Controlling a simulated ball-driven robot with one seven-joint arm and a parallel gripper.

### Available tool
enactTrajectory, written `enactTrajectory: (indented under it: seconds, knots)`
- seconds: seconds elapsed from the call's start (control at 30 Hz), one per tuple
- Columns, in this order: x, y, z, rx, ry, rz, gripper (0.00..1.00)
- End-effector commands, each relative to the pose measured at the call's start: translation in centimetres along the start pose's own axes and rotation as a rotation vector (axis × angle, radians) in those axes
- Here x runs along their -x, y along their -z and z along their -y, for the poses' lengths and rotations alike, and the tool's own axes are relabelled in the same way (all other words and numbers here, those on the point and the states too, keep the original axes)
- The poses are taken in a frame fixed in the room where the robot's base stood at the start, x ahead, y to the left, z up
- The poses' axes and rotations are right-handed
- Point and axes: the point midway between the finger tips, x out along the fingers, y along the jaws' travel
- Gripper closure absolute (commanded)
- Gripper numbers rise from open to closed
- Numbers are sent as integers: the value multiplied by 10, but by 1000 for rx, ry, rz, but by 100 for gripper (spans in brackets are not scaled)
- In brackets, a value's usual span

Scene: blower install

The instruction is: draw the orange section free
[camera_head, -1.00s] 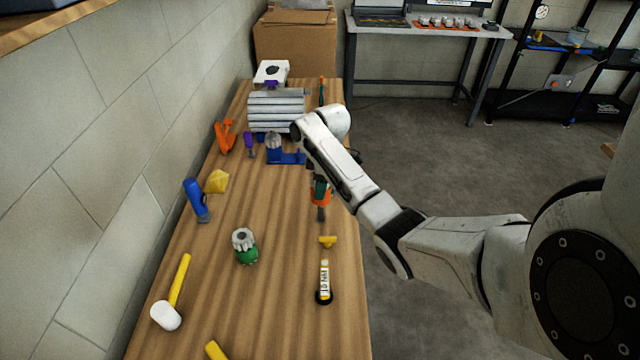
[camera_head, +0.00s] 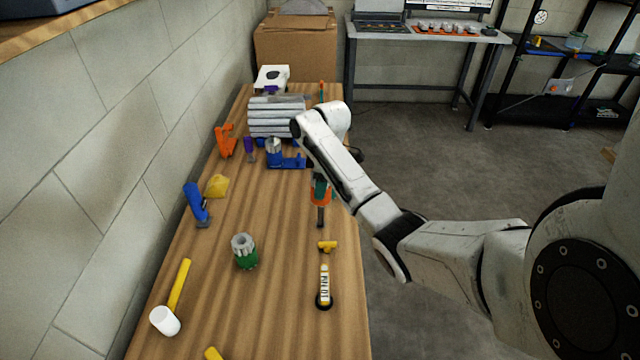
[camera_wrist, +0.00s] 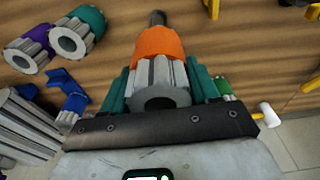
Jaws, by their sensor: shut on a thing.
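The orange section (camera_wrist: 160,42) is a short ribbed-ended cylinder with a dark rod at its top, centred in the wrist view. A grey ribbed body with a dark round opening (camera_wrist: 160,102) joins it on the near side. My gripper (camera_wrist: 158,72) has teal fingers closed on either side of this grey ribbed part, just below the orange. In the head view the orange section (camera_head: 321,198) shows under my gripper (camera_head: 319,184), near the right edge of the wooden bench (camera_head: 285,300), its dark rod pointing to the front.
A yellow T-shaped piece (camera_head: 327,246) and a labelled tube (camera_head: 324,287) lie in front. A green-and-grey cylinder (camera_head: 244,251), blue tool (camera_head: 196,204) and white-headed mallet (camera_head: 166,320) stand or lie left. Grey ribbed stack (camera_head: 277,118) and blue bracket (camera_head: 287,158) are behind.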

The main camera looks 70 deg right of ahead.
Motion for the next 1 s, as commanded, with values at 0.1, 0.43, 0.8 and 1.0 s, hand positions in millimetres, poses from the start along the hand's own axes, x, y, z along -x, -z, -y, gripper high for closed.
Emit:
enactTrajectory:
  seconds: [0.1, 0.43, 0.8, 1.0]
  knots:
    - [1, 0, 0, 0, -2, 0, 77]
    - [22, 3, -1, 0, -3, -1, 77]
    - [40, 5, 0, 0, -1, 0, 77]
    - [40, 5, 0, 0, -1, 0, 77]
